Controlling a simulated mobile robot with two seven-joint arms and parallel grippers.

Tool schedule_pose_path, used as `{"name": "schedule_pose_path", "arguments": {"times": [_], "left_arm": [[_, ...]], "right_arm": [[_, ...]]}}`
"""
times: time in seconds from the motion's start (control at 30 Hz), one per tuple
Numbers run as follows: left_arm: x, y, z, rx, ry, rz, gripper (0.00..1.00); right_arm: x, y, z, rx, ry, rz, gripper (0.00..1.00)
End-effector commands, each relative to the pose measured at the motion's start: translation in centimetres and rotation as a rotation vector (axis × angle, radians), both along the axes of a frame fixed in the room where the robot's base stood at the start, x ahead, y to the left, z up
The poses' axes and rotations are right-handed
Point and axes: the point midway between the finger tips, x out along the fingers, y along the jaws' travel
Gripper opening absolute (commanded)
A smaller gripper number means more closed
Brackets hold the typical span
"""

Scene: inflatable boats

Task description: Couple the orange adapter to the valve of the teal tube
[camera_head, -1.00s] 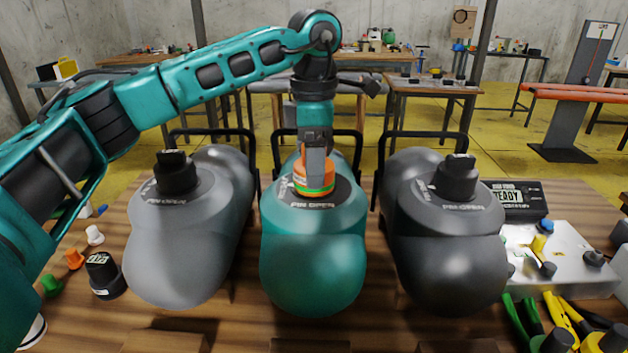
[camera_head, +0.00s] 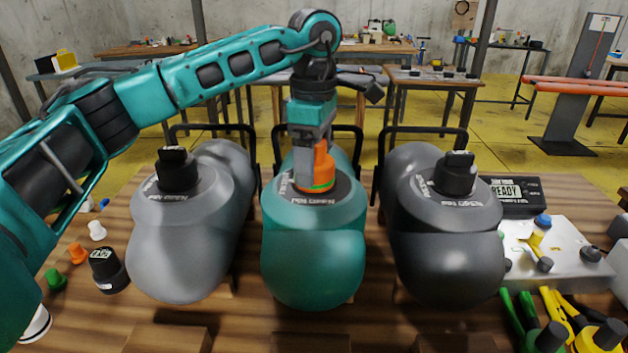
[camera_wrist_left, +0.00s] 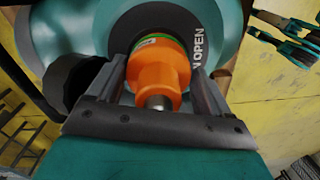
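The teal tube (camera_head: 313,262) lies in the middle of the bench, between a grey tube and a black one. The orange adapter (camera_head: 324,165), with a green ring at its base, stands upright over the dark valve plate (camera_head: 345,187) marked "PIN OPEN". Whether it is locked in the valve cannot be told. My left gripper (camera_head: 308,170) comes down from above, with its fingers around the adapter. In the left wrist view the adapter (camera_wrist_left: 157,72) sits between the two fingers, which appear to touch its sides. The adapter's underside is hidden. My right gripper is not in view.
The grey tube (camera_head: 180,255) and black tube (camera_head: 445,260) stand close on either side, with dark caps. Small caps (camera_head: 78,253) and a black cylinder (camera_head: 107,270) lie at left. A box reading "READY" (camera_head: 510,192), a white control panel (camera_head: 560,262) and coloured pliers (camera_head: 520,315) are at right.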

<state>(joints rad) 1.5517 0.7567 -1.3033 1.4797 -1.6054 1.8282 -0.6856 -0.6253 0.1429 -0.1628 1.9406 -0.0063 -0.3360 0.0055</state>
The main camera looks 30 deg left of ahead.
Motion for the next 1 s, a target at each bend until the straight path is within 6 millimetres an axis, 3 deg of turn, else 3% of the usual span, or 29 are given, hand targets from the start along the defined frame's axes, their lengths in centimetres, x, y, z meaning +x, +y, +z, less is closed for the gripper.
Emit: {"name": "schedule_pose_path", "arguments": {"times": [0.17, 0.63, 0.77, 1.0], "left_arm": [[0.2, 0.0, 0.1, 0.0, -0.008, 0.004, 1.0], [0.4, 0.0, 0.9, -0.004, -0.021, 0.006, 1.0], [0.4, 0.0, 2.8, -0.007, -0.026, 0.006, 1.0], [0.1, -0.1, 7.9, -0.003, -0.014, 0.003, 1.0]], "right_arm": [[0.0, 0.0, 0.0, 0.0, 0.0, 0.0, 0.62], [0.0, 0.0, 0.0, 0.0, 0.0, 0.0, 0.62], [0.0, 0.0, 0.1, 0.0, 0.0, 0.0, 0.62], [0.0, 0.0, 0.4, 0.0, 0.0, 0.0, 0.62]]}}
